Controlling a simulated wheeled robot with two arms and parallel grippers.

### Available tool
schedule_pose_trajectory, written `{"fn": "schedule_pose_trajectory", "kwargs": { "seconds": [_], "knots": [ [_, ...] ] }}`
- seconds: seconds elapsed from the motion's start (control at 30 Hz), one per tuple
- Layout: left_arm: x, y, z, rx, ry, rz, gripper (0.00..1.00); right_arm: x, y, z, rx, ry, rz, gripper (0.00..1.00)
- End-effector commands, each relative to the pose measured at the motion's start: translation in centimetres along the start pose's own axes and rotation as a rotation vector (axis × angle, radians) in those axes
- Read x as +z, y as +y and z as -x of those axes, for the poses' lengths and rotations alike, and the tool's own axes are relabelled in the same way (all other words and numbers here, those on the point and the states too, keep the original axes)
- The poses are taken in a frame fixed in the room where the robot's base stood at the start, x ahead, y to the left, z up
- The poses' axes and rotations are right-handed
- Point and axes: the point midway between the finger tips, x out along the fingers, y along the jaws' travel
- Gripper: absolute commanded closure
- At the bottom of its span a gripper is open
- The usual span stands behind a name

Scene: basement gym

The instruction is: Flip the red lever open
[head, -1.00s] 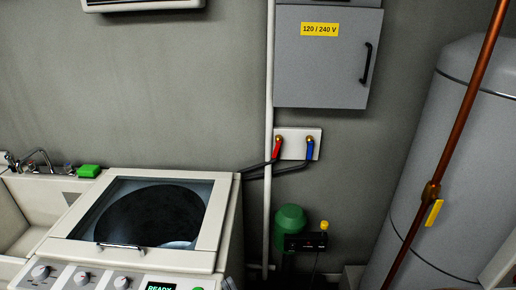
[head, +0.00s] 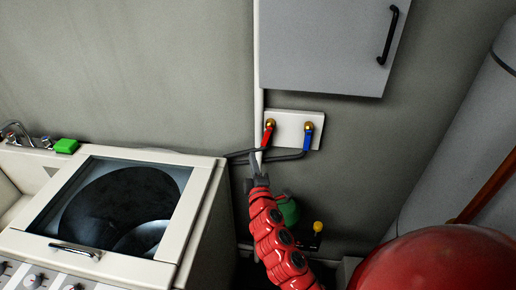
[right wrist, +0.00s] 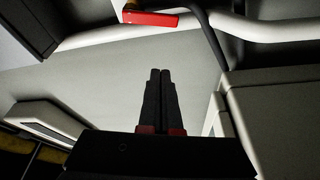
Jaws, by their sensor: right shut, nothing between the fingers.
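The red lever (head: 268,135) hangs down from a brass valve on a white wall plate (head: 292,118), left of a blue lever (head: 308,138). In the right wrist view the red lever (right wrist: 150,18) lies near the top edge, beyond the fingertips. My right gripper (head: 255,156) is just below and left of the red lever, pointing up at it. In the right wrist view its two dark fingers (right wrist: 160,72) are together and empty, with a gap in the picture between their tips and the lever. My left gripper is not in view.
A washing machine (head: 190,222) with a glass lid stands at left. A grey electrical box (head: 320,50) hangs above the levers. Dark hoses (head: 285,156) and a white pipe (head: 258,105) run close to my gripper. A green device (head: 288,210) sits below, a grey tank (head: 480,150) at right.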

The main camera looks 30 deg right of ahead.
Motion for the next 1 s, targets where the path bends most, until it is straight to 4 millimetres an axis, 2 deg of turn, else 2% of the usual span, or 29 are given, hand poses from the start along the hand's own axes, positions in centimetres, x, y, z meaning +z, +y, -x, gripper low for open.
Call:
{"fn": "schedule_pose_trajectory", "kwargs": {
  "seconds": [0.27,0.53,0.73,1.0],
  "knots": [
    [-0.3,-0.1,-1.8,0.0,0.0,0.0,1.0,-0.3,0.3,-4.6,-0.001,0.004,-0.004,1.0],
    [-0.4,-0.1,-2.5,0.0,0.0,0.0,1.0,-0.2,0.1,-9.4,-0.001,0.004,-0.006,1.0],
    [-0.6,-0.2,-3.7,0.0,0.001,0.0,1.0,2.6,0.1,-8.3,-0.002,0.003,-0.002,1.0],
    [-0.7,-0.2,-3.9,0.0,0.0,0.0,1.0,3.5,-0.1,-7.9,-0.001,0.008,-0.005,1.0]
  ]
}}
